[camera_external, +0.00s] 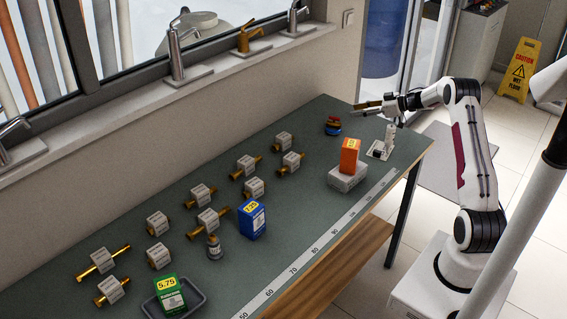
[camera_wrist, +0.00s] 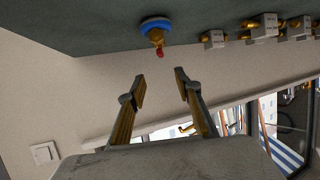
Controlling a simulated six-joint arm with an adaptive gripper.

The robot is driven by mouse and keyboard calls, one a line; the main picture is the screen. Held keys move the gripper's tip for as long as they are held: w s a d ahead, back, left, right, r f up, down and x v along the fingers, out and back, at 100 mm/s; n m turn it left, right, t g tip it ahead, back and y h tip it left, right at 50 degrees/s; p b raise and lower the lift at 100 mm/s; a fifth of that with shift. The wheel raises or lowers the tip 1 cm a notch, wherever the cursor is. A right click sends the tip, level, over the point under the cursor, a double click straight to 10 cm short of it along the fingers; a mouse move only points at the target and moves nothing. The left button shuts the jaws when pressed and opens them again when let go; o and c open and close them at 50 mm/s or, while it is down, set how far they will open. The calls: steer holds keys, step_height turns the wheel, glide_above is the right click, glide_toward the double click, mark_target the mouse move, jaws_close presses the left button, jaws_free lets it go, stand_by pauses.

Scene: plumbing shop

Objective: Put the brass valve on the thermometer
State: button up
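A small brass fitting with a blue round base and a red part (camera_external: 333,126) stands at the back edge of the green table. It looks like the brass valve, and it also shows in the wrist view (camera_wrist: 156,32) beyond my fingertips. My gripper (camera_external: 362,105) is above the table's far right part, right of and higher than this fitting. In the wrist view my gripper (camera_wrist: 160,76) has its two fingers apart with nothing between them. I cannot tell for certain which thing is the thermometer.
An orange box (camera_external: 350,155) stands on a pale box (camera_external: 346,178). A white stand (camera_external: 388,138) is close by at the right. Several brass pieces with white tags, a blue box (camera_external: 251,220) and a green box (camera_external: 170,295) in a tray (camera_external: 199,301) lie further left.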

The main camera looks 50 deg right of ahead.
steer(key=w+a+r+m+t+h, duration=0.1)
steer(key=w+a+r+h, duration=0.1)
steer(key=r, duration=0.6)
steer(key=w+a+r+m+t+h, duration=0.1)
steer(key=w+a+r+h, duration=0.15)
steer(key=r, duration=0.55)
steer(key=s+a+r+m+g+h, duration=0.2)
steer(key=s+a+r+h, duration=0.3)
steer(key=s+a+r, duration=0.3)
steer(key=s+a+f+g+y, duration=0.1)
steer(key=s+a+f+g, duration=0.1)
steer(key=s+a, duration=0.6)
steer(key=s+a+f+g+y, duration=0.2)
steer(key=s+a+f, duration=0.3)
steer(key=s+a, duration=0.4)
steer(key=s+a+f+g+y, duration=0.2)
steer(key=s+a, duration=0.7)
steer(key=s, duration=1.1)
step_height(320, 180, down, 2)
steer(key=shift+f+g, duration=0.25)
steer(key=shift+g, duration=0.35)
